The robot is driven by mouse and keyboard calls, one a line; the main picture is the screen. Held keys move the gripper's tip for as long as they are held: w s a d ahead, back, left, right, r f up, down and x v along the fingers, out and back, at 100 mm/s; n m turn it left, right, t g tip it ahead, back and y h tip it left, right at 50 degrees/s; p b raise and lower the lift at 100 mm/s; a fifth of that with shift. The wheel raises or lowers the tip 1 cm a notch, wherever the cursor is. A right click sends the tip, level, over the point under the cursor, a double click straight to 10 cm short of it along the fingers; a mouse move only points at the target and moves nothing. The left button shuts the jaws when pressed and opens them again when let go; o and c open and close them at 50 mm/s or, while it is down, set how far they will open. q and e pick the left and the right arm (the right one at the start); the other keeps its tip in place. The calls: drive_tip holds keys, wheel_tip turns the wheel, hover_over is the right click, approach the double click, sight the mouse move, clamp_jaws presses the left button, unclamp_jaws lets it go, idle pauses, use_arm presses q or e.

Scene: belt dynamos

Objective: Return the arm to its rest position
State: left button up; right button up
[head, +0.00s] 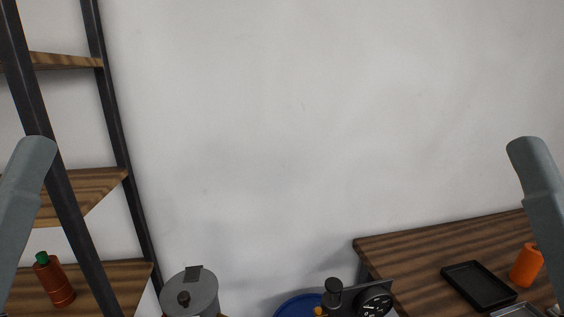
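Part of my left arm (23,200) shows as a grey link at the left edge, in front of the shelf. Part of my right arm (541,190) shows as a grey link at the right edge, in front of the wall and table. Neither gripper is in the head view, so I cannot see whether they are open or hold anything.
A shelf (95,184) with a black frame stands left, an orange bottle (55,282) on it. A lidded grey pot (195,297), a blue round thing (293,306) and a black device (352,300) are low centre. The wooden table (405,255) holds a black tray (478,285) and orange cylinder (526,264).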

use_arm(q)
wheel_tip(320, 180, up, 32)
drive_tip(key=p, duration=3)
use_arm(e)
wheel_tip(320, 180, up, 32)
use_arm(q)
wheel_tip(320, 180, down, 30)
drive_tip(key=b, duration=3)
drive_tip(key=shift+w+h+b, duration=0.15)
drive_tip(key=shift+h+b, duration=0.15)
drive_tip(key=shift+b, duration=0.05)
use_arm(e)
wheel_tip(320, 180, down, 30)
use_arm(q)
drive_tip(key=shift+r, duration=0.1)
use_arm(e)
drive_tip(key=shift+w+r, duration=0.1)
